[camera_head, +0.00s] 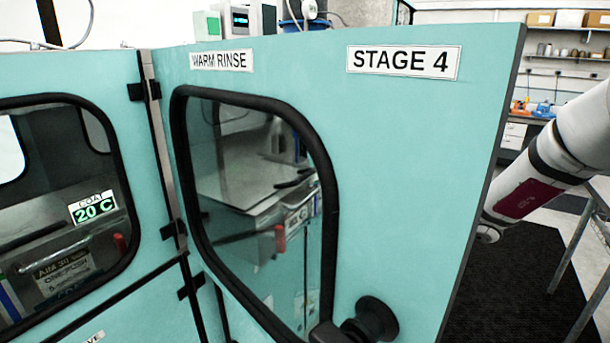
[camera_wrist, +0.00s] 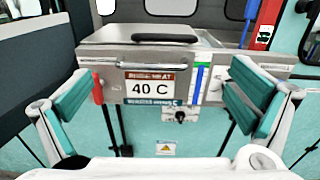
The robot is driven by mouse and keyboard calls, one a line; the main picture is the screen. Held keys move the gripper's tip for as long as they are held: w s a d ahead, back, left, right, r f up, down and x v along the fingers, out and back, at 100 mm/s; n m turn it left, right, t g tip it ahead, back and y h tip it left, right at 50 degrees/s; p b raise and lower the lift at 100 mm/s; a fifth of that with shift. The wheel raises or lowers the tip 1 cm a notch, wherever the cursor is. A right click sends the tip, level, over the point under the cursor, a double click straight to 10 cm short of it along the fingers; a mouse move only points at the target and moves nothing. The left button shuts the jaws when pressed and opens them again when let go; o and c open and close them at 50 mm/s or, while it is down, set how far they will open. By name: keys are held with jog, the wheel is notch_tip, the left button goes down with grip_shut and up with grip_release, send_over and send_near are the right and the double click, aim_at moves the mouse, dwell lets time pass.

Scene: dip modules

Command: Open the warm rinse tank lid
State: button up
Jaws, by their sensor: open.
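The warm rinse tank (camera_wrist: 222,72) is a steel box in the wrist view, with a 40 C sign (camera_wrist: 152,83) on its front. Its lid (camera_wrist: 115,41) lies flat on top and looks closed, with a black bar handle (camera_wrist: 165,38) along its front edge. My gripper (camera_wrist: 165,88) is open and empty. Its two teal-padded fingers are spread wide at either side of the picture, in front of the tank and lower in view than the handle. In the head view, the lid (camera_head: 235,182) shows through the door window; my gripper is hidden behind the door.
The teal WARM RINSE / STAGE 4 door (camera_head: 430,150) stands swung open toward the head camera, with a dark round knob (camera_head: 372,320). A closed-looking neighbouring cabinet (camera_head: 75,215) shows a COAT 20 C display.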

jog(key=x, duration=0.7)
jog(key=p+x, duration=0.1)
jog(key=x, duration=0.5)
jog(key=shift+w+a+r, duration=0.1)
jog(key=shift+w, duration=0.45)
